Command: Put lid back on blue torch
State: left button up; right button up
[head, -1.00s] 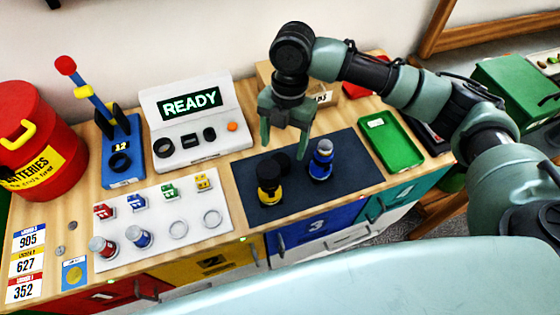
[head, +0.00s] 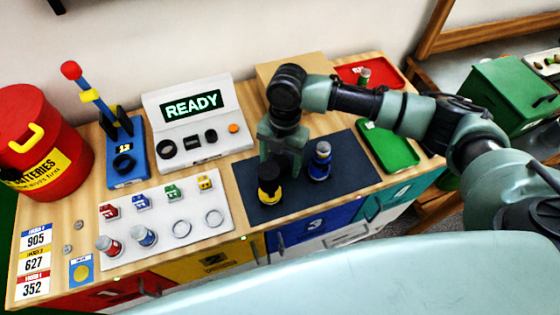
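The blue torch (head: 320,161) stands upright on the dark mat. A yellow-and-black torch (head: 269,188) stands on the same mat, nearer and to the left. My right gripper (head: 281,166) points down over the mat, behind the yellow torch and left of the blue torch. Its two fingers are apart, low near the mat surface. A black round lid lay at this spot in the earlier view; the gripper and yellow torch now mostly hide it, and I see no grasp on it. My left gripper is not in view.
The dark mat (head: 345,186) lies between a white battery panel (head: 209,237) and a green tray (head: 389,148). A READY display (head: 193,107) and a cardboard box (head: 292,67) stand behind. A red tray (head: 391,78) is at the back right. Bare mat lies in front of the blue torch.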

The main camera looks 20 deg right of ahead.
aim_at(280, 162)
jog(key=c, duration=1.4)
jog(key=shift+r, duration=0.1)
notch_tip(280, 162, up, 20)
jog(key=b, duration=0.3)
